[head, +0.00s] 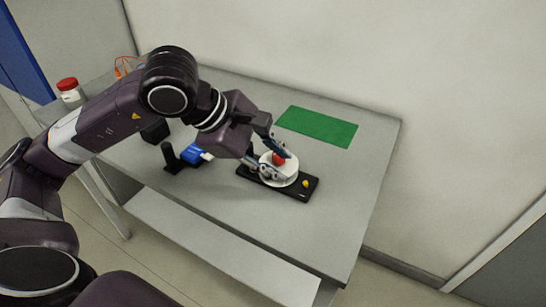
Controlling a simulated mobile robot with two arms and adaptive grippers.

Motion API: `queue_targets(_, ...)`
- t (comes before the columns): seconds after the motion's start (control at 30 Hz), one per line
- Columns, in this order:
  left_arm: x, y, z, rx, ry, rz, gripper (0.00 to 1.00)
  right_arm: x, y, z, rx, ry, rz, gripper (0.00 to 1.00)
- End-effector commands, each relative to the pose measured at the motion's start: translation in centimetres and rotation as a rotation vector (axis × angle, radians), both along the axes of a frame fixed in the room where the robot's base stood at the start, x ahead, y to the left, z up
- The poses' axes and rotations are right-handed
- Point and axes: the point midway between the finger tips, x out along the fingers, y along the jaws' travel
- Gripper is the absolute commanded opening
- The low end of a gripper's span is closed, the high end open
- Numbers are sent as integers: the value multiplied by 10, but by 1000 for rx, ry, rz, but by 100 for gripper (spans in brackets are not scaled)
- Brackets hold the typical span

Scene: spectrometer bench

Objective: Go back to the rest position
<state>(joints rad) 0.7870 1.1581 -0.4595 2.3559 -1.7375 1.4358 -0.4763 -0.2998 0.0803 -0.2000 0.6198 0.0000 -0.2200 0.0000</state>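My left arm reaches in from the left over the grey table (240,212). Its gripper (281,166) is low over a black device (308,190) with a white round plate (291,181) on it. The two fingers are spread apart, one on the far side and one on the near side of a red object (279,158) at the plate. I cannot tell whether either finger touches it, and the fingers hide part of the plate. My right gripper is not in view.
A green mat (318,126) lies empty at the back right. A blue object (192,152) with a black stand (170,158) is left of the device. A red-lidded jar (70,93) stands far left. A wall bounds the back; the table's front right is clear.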

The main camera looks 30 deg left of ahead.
Motion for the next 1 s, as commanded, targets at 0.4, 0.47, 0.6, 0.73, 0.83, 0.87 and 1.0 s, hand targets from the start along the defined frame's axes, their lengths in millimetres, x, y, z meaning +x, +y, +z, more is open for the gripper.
queue_targets(0.4, -7, 6, 13, 0, 1, 0, 26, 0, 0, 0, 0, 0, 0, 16)
queue_targets(0.47, -7, 6, 13, 0, 0, 0, 26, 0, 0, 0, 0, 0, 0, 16)
queue_targets(0.6, -7, 6, 12, 0, 0, 0, 26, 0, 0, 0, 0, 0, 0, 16)
queue_targets(0.73, -7, 6, 16, 0, 0, 0, 26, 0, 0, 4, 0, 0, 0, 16)
queue_targets(0.83, -7, 6, 32, 0, -1, 0, 26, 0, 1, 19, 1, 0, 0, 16)
queue_targets(0.87, -7, 6, 39, 0, -1, 0, 26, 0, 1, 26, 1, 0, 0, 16)
queue_targets(1.0, -7, 6, 63, 0, 0, 0, 26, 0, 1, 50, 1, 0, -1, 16)
